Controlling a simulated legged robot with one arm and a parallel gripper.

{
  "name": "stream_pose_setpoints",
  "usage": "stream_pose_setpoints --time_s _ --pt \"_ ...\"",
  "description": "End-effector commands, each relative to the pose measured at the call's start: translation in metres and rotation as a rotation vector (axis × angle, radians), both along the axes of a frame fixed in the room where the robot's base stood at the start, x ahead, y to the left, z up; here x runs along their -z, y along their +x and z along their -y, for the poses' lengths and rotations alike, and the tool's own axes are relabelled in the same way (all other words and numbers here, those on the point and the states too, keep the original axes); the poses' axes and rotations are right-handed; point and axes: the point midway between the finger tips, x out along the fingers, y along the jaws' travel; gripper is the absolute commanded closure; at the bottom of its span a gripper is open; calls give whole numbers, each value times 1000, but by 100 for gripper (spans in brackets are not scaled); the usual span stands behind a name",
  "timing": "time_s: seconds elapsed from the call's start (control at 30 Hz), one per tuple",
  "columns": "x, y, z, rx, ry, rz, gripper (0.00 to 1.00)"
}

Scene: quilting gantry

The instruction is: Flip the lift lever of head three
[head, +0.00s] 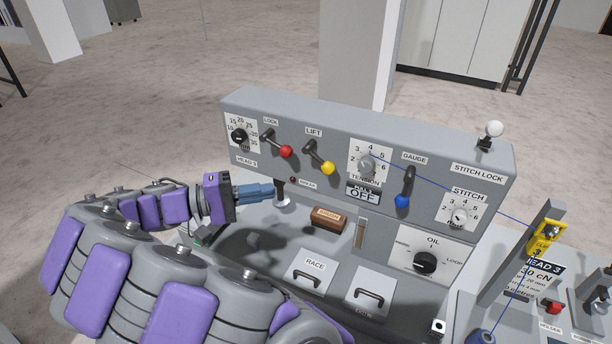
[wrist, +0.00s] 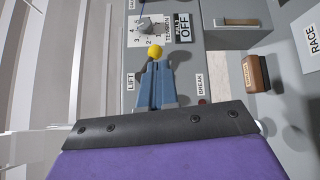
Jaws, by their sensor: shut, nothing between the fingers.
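The lift lever is a dark arm with a yellow ball knob (head: 327,168), under the LIFT label on the grey panel of head three (head: 240,112). The lever slants down and to the right from its pivot. My gripper (head: 273,191) has blue fingers, shut and empty, in front of the panel, left of and below the yellow knob in the head view. In the wrist view the yellow knob (wrist: 155,52) shows just beyond the closed fingertips (wrist: 157,68). The fingers hide the lever's arm there; I cannot tell whether they touch it.
The red-knobbed LOCK lever (head: 286,151) is left of the lift lever. A tension dial (head: 367,165) and blue-knobbed GAUGE lever (head: 402,200) are to its right. A brown block (head: 328,218) and the RACE cover (head: 309,275) lie below. Blue thread runs right from the tension dial.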

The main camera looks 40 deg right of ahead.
Motion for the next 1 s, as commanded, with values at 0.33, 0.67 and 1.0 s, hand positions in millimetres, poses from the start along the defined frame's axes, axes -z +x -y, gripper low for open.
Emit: stream_pose_setpoints --time_s 0.33,0.67,1.0 --pt "13 36 -16 -74 -131 -21 100" --pt "8 13 28 -69 -130 -19 100" --pt "2 -14 84 -68 -130 -21 100"
